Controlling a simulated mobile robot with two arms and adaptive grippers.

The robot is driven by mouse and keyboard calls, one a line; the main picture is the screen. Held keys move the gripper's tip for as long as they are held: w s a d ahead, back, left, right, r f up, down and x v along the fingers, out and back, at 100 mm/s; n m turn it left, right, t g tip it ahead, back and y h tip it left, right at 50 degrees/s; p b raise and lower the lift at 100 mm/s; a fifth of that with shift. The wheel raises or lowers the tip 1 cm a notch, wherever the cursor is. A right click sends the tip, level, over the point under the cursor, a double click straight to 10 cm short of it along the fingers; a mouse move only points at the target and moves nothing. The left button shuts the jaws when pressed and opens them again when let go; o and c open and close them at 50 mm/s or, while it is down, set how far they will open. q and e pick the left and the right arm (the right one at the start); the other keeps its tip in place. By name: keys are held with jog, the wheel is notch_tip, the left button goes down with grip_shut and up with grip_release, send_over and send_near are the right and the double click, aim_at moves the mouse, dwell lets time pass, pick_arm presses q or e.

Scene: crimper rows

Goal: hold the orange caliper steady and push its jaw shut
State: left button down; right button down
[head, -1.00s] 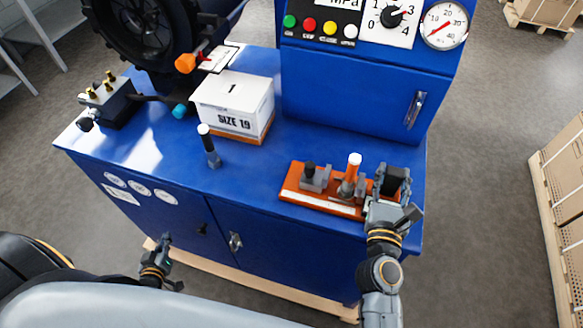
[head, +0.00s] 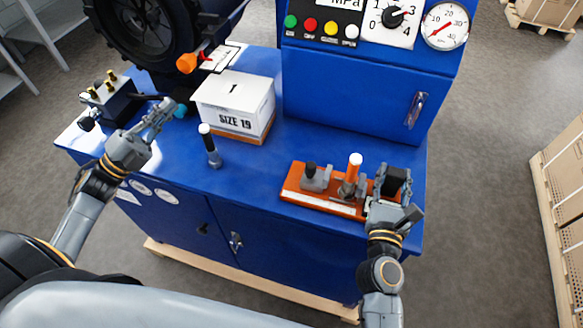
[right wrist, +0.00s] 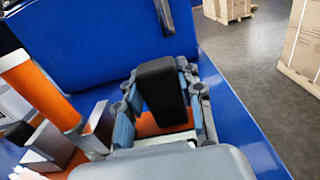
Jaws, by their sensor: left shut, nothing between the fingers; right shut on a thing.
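The orange caliper (head: 328,205) lies on the blue bench top near its front right. It has an orange base with a white scale strip, grey jaws, an upright post with an orange handle and white cap (head: 354,165), and a black block at its right end. My right gripper (head: 389,184) is shut on the black block (right wrist: 161,91); the right wrist view shows a finger on each side of it. The orange handle (right wrist: 37,88) stands left of it there. My left gripper (head: 158,119) is raised over the bench's left front, shut and empty, well away from the caliper.
A white box marked SIZE 19 (head: 235,103) and a dark post with a white cap (head: 209,147) stand between my left gripper and the caliper. A black block with brass fittings (head: 106,97) is at the left. A blue control cabinet (head: 365,75) rises behind.

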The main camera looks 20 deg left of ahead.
pick_arm(q)
jog(key=s+d+f+m+g+h, duration=0.15)
jog(key=d+m+g+h, duration=0.35)
jog(key=d+m+g, duration=0.85)
jog(key=s+f+m, duration=0.1)
jog(key=f+m, duration=0.2)
jog(key=f+m+t+y, duration=0.1)
jog(key=f+m, duration=0.2)
jog(key=m, duration=0.1)
jog(key=s+f+m+t+y, duration=0.1)
jog(key=f+m, duration=0.2)
jog(key=shift+s+d+f, duration=0.2)
jog(key=shift+s+f, duration=0.1)
jog(key=shift+d+f+m, duration=0.15)
jog(key=shift+f+m, duration=0.05)
jog(key=shift+m, duration=0.05)
send_near(308, 182)
jog(key=w+d+r, duration=0.2)
jog(key=w+d, duration=0.1)
jog(key=w+d+r, duration=0.1)
jog(key=d, duration=0.1)
jog(key=shift+w+d, duration=0.1)
jog(key=shift+w, duration=0.05)
jog(key=shift+d, duration=1.95)
